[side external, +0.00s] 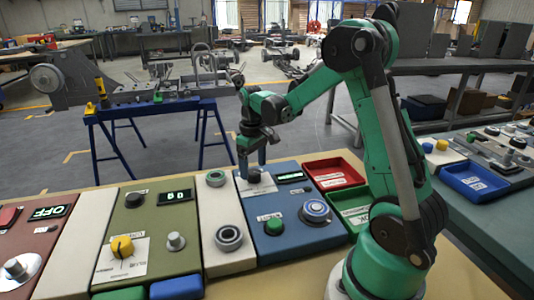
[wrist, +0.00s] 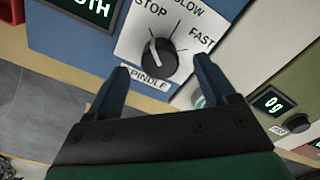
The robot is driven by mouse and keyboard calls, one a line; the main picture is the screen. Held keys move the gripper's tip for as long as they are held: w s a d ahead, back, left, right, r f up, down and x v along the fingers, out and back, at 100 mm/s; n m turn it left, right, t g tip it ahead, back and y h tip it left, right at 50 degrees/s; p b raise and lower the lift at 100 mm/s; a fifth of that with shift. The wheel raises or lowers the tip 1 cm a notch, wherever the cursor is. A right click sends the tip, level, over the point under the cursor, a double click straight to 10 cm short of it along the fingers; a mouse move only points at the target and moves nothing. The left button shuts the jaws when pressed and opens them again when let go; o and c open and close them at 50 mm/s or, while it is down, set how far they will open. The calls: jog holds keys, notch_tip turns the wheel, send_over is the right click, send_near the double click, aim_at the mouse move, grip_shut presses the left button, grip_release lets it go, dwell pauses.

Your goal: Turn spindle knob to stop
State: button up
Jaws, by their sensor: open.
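The spindle knob (wrist: 160,60) is a dark round knob on a white label plate (wrist: 130,42) marked STOP, SLOW, FAST and SPINDLE. Its white pointer mark faces up in the wrist view, roughly toward the word STOP; exact alignment is hard to tell. In the side view the knob is small and partly hidden by my fingers, on the blue panel (side external: 277,247). My gripper (side external: 252,170) points down over it. In the wrist view the two fingers of my gripper (wrist: 161,72) are apart, one on each side of the knob; contact cannot be told.
Beside the spindle knob is a small display (side external: 291,177). A green button (side external: 273,225) and a ringed round control (side external: 316,211) sit nearer on the same panel. A red tray (side external: 333,172) stands to the right. An olive panel (side external: 150,228) with a yellow knob (side external: 122,246) lies left.

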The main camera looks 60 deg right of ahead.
aim_at(254, 172)
jog(key=shift+r, duration=2.2)
jog(key=shift+a+r, duration=0.15)
jog(key=shift+a, duration=0.1)
jog(key=s+a+r+t, duration=0.1)
jog(key=s+a+t, duration=0.2)
jog(key=a, duration=0.5)
jog(key=s+a+r+n+t, duration=0.1)
jog(key=s+a+r+t, duration=0.1)
jog(key=a, duration=0.6)
jog(key=shift+s+a+r+t, duration=0.15)
jog(key=shift+s+a+t, duration=0.15)
jog(key=shift+s+t, duration=0.5)
jog(key=shift+w, duration=0.25)
